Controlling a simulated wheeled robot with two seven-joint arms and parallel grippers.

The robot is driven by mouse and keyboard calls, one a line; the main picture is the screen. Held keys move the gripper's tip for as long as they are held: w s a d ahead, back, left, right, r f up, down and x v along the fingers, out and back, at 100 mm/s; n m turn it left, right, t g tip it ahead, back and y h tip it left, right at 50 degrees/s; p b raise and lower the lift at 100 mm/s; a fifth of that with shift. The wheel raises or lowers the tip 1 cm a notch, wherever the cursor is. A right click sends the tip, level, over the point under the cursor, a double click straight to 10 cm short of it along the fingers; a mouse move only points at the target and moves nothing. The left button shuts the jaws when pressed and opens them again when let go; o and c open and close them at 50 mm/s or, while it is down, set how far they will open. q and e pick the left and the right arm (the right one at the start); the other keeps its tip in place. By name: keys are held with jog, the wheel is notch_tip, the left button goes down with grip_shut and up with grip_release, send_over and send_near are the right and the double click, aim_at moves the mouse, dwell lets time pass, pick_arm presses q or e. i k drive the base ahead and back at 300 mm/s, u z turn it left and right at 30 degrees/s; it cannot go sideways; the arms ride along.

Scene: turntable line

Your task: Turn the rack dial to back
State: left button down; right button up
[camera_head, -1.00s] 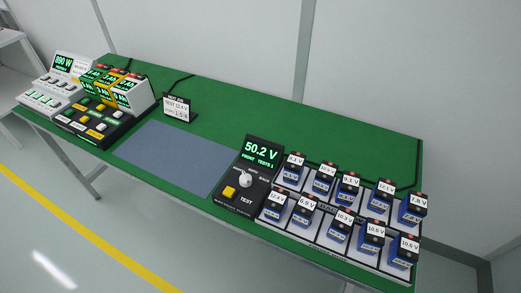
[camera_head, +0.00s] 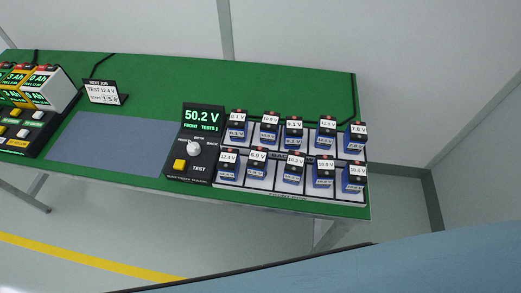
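The rack dial (camera_head: 194,148) is a white round knob on a black control box near the front edge of the green table. Labels around it include one on the right that reads BACK. Above it the green display (camera_head: 202,119) reads 50.2 V, FRONT, TESTS 1. A yellow TEST button (camera_head: 180,164) sits below left of the dial. To the right, the rack (camera_head: 229,184) holds blue batteries in a front row and a back row, each with a voltage tag. Neither gripper is in view.
A job card (camera_head: 102,92) reading TEST 12.4 V stands at the back left. A grey-blue mat (camera_head: 110,143) lies bare left of the box. A black charger unit (camera_head: 22,130) with battery packs is at the far left. A large blue-grey surface (camera_head: 400,262) fills the lower right.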

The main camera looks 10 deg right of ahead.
aim_at(193, 149)
jog(key=k, duration=0.5)
jog(key=u, duration=1.3)
jog(key=i, duration=0.2)
jog(key=z, duration=0.3)
